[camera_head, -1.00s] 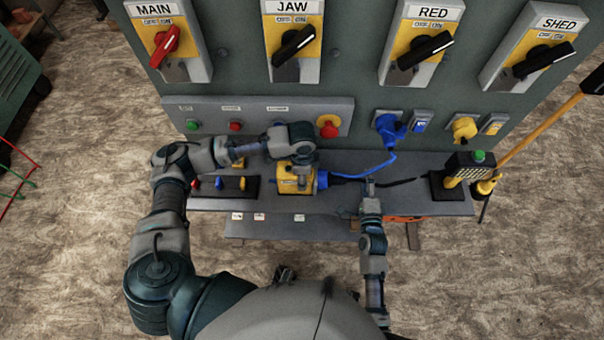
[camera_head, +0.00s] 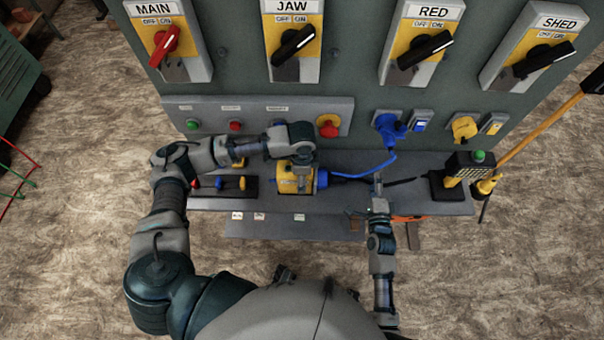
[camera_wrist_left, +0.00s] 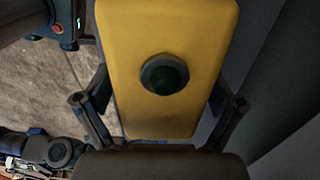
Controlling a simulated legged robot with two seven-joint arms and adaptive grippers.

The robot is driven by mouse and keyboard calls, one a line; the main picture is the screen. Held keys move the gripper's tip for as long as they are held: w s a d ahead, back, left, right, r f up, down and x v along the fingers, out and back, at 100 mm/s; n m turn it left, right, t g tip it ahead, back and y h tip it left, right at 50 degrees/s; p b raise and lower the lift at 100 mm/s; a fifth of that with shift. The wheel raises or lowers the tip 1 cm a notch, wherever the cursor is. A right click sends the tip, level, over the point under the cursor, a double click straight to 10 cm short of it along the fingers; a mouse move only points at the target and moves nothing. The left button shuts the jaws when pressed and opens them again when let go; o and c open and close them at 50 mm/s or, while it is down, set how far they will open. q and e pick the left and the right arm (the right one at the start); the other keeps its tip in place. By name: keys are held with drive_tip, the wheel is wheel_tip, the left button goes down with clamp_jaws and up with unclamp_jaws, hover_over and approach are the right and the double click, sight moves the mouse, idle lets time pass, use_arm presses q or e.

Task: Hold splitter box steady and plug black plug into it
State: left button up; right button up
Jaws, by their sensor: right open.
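The yellow splitter box (camera_head: 291,182) sits on the grey shelf below the panel. My left gripper (camera_head: 295,160) is over it, its fingers against both sides; in the left wrist view the box (camera_wrist_left: 150,50) shows a dark round socket between the fingers (camera_wrist_left: 160,105). A blue connector (camera_head: 322,178) is at the box's right side. A dark plug-like piece (camera_head: 345,177) lies just right of it, joined to or lying by a black cable; I cannot tell whether it is the black plug. My right gripper (camera_head: 377,186) is open beside the cable, right of the box.
A blue cable (camera_head: 370,169) runs to a blue plug (camera_head: 388,126) on the panel. A black pendant with a green button (camera_head: 479,157) stands at the shelf's right.

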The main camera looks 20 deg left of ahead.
use_arm(q)
drive_tip(key=shift+r, duration=0.15)
wheel_tip(320, 180, up, 12)
drive_tip(key=shift+w+f, duration=0.1)
drive_tip(key=shift+f, duration=0.05)
idle(0.3)
